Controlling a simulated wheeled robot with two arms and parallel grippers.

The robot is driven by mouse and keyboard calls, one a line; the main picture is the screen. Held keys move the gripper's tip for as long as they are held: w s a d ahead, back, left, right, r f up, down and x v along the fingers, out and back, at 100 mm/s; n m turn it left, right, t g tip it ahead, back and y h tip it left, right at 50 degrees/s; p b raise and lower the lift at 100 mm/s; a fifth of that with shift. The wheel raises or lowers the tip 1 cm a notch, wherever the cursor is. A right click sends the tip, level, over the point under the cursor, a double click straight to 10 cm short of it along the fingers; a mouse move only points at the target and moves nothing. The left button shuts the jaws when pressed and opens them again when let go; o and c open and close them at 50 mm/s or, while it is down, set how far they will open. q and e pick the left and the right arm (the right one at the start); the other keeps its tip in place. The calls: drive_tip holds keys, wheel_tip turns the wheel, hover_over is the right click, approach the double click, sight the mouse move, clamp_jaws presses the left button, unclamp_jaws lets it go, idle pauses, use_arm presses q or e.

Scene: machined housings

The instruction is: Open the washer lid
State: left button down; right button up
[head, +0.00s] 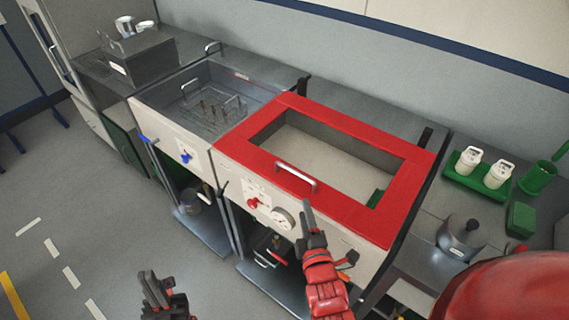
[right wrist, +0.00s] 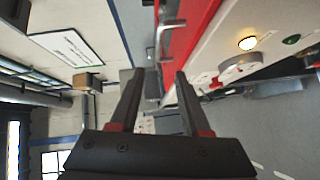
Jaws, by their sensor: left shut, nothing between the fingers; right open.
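The washer lid (head: 330,122) is a red frame around a large window, lying flat on the washer's top. A silver bar handle (head: 297,177) sits on its front edge. My right gripper (head: 309,222) is in front of the washer, just below and right of the handle, apart from it. In the right wrist view its two fingers (right wrist: 156,80) are spread with nothing between them, and the red lid edge (right wrist: 195,30) shows beyond. My left gripper (head: 160,290) is shut and empty, low over the floor at the bottom left, away from the washer.
The washer's front has a red knob (head: 254,203) and a round gauge (head: 283,218). A sink-like basin (head: 210,103) with a rack inside stands to the left. A green tray (head: 480,175) with white bottles and a kettle-like pot (head: 463,235) are on the right counter. Floor at left is clear.

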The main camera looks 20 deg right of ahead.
drive_tip(key=b, duration=0.5)
approach(295, 174)
drive_tip(key=w+p, duration=0.1)
drive_tip(key=w, duration=0.2)
drive_tip(key=w+f+p, duration=0.1)
drive_tip(key=w, duration=0.2)
drive_tip(key=w+d+p, duration=0.1)
drive_tip(key=w, duration=0.3)
drive_tip(key=shift+f+p, duration=0.25)
drive_tip(key=shift+p, duration=0.1)
drive_tip(key=shift+w+d, duration=0.15)
drive_tip(key=shift+w, duration=0.35)
drive_tip(key=shift+f, duration=0.1)
clamp_jaws()
